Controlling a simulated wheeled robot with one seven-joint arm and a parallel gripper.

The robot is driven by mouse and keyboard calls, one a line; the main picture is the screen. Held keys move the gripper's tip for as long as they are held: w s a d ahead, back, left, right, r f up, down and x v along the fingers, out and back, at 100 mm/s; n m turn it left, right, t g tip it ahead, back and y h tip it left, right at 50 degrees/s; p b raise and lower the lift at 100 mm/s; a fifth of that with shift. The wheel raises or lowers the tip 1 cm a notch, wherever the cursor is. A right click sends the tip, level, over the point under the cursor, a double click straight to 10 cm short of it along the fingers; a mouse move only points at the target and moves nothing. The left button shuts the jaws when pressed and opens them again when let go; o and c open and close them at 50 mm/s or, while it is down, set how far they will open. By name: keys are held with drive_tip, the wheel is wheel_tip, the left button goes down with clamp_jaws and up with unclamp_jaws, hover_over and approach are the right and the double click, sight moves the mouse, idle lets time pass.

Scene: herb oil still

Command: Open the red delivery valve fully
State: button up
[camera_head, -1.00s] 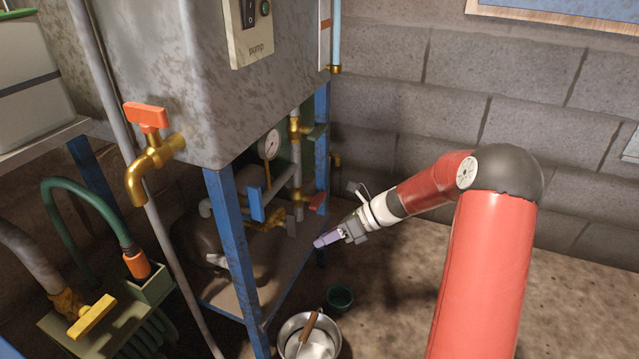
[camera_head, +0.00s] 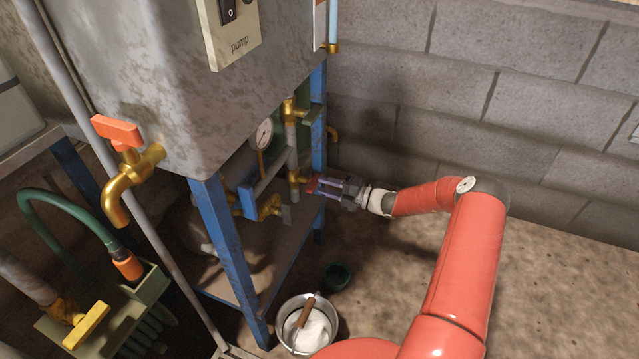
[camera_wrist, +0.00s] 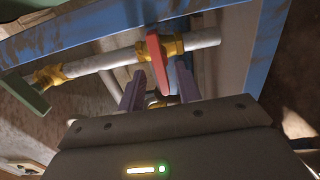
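The red valve handle (camera_head: 312,185) is on brass pipework inside the blue frame, below the grey tank. In the wrist view the red handle (camera_wrist: 156,62) lies crosswise to its pale pipe (camera_wrist: 110,60), on a brass valve body (camera_wrist: 174,45). My gripper (camera_head: 326,187) is at the handle, reaching in from the right. In the wrist view its two purple fingers are apart, with the handle's near end between their tips. Gaps show beside the handle, though I cannot tell whether either finger touches it.
A blue post (camera_head: 319,130) stands close by my gripper. A metal bucket (camera_head: 307,325) and green cup (camera_head: 337,277) stand on the floor below.

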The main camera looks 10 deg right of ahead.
sight(314, 183)
drive_tip(key=shift+x, duration=1.25)
clamp_jaws()
drive_tip(key=shift+n, duration=0.3)
drive_tip(key=shift+f+n+b, duration=0.1)
drive_tip(key=shift+n+b, duration=3.55)
drive_tip(key=shift+n, duration=5.15)
